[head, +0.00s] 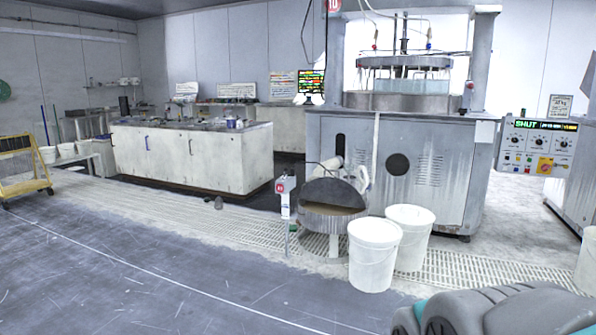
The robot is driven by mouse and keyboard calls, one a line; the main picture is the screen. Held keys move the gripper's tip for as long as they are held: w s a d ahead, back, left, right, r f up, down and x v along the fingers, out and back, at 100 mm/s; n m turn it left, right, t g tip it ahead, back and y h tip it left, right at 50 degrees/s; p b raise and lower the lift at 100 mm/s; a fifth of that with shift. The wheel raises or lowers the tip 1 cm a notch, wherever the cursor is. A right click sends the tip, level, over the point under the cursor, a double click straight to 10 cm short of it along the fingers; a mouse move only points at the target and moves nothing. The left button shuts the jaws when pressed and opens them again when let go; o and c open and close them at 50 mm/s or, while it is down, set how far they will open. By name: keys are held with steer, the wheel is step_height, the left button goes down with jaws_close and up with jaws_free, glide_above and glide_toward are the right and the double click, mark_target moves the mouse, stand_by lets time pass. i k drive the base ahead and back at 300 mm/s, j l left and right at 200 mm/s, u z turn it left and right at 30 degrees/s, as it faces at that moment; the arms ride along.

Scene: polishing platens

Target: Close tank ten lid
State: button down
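A low round metal tank (333,220) stands on a leg in front of the large polishing machine, right of centre in the head view. A dark half-round lid (334,190) stands tilted up over its back part. A tan surface shows in front of the lid, inside the rim. A small red sign (280,187) on a white post stands at the tank's left; its number is too small to read surely. My gripper is not in view; only a grey and teal part of my arm shows at the bottom right, apart from the tank.
Two white buckets (374,254) (410,237) stand close at the tank's right front. The polishing machine (435,165) is behind, under a red 10 sign (333,5). A control panel (540,147) reading SHUT is at right. Open grey floor (130,265) lies at the left front.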

mark_target(325, 189)
steer(key=i+j, duration=0.1)
steer(key=i, duration=3.75)
steer(key=i+j+z, duration=0.2)
steer(key=i, duration=0.15)
steer(key=i+j+z, duration=0.15)
steer(key=i, duration=0.2)
